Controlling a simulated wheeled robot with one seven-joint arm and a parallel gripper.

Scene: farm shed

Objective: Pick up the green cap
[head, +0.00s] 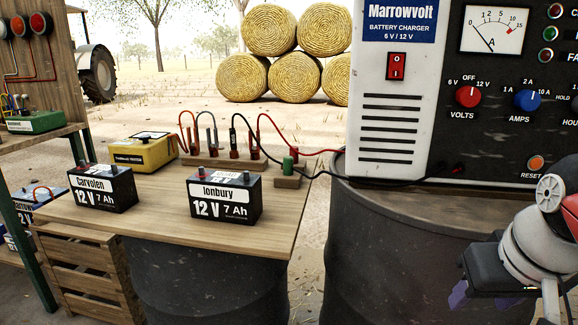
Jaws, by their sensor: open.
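The green cap (289,163) is a small upright green cylinder. It is at a small wooden block (287,181) near the right edge of the wooden table top, at the end of the cable rack. My gripper (472,298) is at the lower right, in front of the dark drum and well to the right of the cap. It is open, and nothing shows between its dark fingers. The fingertips are dim against the drum.
Ionbury (225,199) and Carvolen (101,189) batteries and a yellow tester (142,152) stand on the table (160,222). A cable rack (217,159) holds several leads. Red and black leads run behind the cap to the charger (397,100) on the drum (385,255).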

